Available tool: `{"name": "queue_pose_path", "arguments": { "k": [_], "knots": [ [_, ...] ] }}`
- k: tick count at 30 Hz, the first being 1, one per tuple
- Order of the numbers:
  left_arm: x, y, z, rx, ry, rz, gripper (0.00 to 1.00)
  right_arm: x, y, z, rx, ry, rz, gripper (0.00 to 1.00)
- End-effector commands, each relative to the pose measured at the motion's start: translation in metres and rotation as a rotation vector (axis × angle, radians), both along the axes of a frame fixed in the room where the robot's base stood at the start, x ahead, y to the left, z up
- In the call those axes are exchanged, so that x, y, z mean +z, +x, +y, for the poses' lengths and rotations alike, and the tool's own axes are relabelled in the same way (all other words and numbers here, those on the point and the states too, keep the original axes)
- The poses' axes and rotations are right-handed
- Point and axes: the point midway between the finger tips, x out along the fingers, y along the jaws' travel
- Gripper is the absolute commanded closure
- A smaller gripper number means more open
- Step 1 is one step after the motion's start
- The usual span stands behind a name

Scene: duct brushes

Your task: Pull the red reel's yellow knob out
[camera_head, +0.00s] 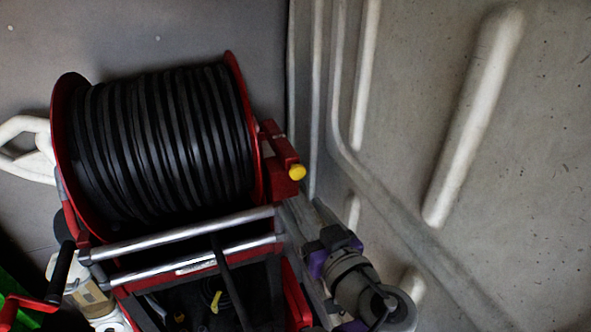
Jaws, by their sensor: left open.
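The red reel (240,85) is wound with black hose (160,140) and stands in the left half of the head view. Its yellow knob (297,172) sits at the end of a red block on the reel's right side, uncovered. My left gripper (328,238), dark with purple parts, is below and slightly right of the knob, apart from it. It is open, with nothing seen between its fingers; their exact spread is hard to make out. My right gripper is not in view.
Two metal bars (185,235) cross the reel frame's front. A red crank with a black handle (62,268) juts out at lower left. A ribbed grey wall (480,170) fills the right side. A white looped object (28,145) is left of the reel.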

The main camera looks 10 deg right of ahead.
Motion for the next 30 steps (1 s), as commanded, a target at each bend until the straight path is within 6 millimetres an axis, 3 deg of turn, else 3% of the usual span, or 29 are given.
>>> {"name": "queue_pose_path", "arguments": {
  "k": [3,6,21,30],
  "knots": [
    [0.018,-0.007,-0.024,-0.034,-0.036,-0.076,0.3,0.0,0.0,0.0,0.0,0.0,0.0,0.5],
    [0.023,-0.004,-0.027,-0.039,-0.048,-0.097,0.3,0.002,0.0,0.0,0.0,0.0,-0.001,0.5],
    [0.024,0.08,-0.01,-0.036,-0.046,-0.098,0.3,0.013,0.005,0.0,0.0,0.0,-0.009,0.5],
    [0.023,0.097,-0.007,-0.039,-0.047,-0.097,0.3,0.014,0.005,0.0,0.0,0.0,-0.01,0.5]
  ]
}}
